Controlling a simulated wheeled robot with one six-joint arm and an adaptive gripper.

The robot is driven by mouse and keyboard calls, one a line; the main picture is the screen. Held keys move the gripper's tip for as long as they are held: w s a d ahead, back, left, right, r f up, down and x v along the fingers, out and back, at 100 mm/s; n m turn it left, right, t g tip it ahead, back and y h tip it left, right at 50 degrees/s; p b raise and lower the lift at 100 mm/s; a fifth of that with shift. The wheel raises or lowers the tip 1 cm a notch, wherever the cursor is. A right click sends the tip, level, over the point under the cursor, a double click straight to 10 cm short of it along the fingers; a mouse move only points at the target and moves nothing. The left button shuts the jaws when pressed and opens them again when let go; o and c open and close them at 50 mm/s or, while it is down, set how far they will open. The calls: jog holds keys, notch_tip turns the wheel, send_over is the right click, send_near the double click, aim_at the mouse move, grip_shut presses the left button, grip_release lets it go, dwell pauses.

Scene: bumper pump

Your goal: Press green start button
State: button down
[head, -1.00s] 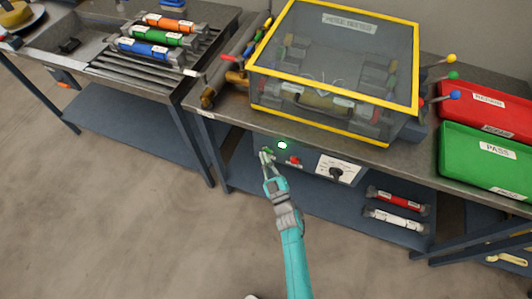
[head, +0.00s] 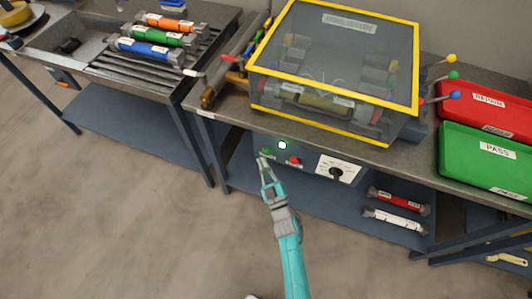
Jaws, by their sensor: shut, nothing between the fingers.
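The green start button (head: 266,152) is on the grey control panel under the bench edge, left of a red button (head: 294,160). A small lamp (head: 282,145) between and above them glows white with a green rim. My gripper (head: 263,162) is shut and empty, with its tips just below the green button in the picture. A small gap seems to show between tips and button, but I cannot tell for sure whether they touch. My teal arm reaches up from the bottom of the view.
A black knob (head: 336,174) on a white dial plate is right of the buttons. A yellow-framed clear box (head: 335,60) stands on the bench above. Green (head: 485,160) and red (head: 490,107) bins stand at right. The floor in front is clear.

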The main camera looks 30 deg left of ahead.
jog(key=shift+s+d, duration=0.2)
jog(key=shift+s, duration=0.6)
jog(key=shift+s+d, duration=0.15)
jog(key=shift+s, duration=0.6)
jog(key=shift+s+d, duration=0.2)
jog(key=shift+s, duration=0.6)
jog(key=s+d+m+t+h, duration=0.2)
jog(key=s+d+m+h, duration=0.15)
jog(key=d, duration=0.65)
jog(key=s+d+m+t+h, duration=0.1)
jog(key=s+d+m+h, duration=0.2)
jog(key=d, duration=0.6)
jog(key=s+d+m+t+h, duration=0.25)
jog(key=s+d, duration=0.25)
jog(key=d, duration=0.5)
jog(key=s+d+r+m+g+h, duration=0.2)
jog(key=s+d+r+m+h, duration=0.5)
jog(key=s+d+r, duration=0.7)
jog(key=s+r+h, duration=0.2)
jog(key=s, duration=0.1)
jog(key=shift+d+m, duration=0.35)
jog(key=shift+m, duration=0.05)
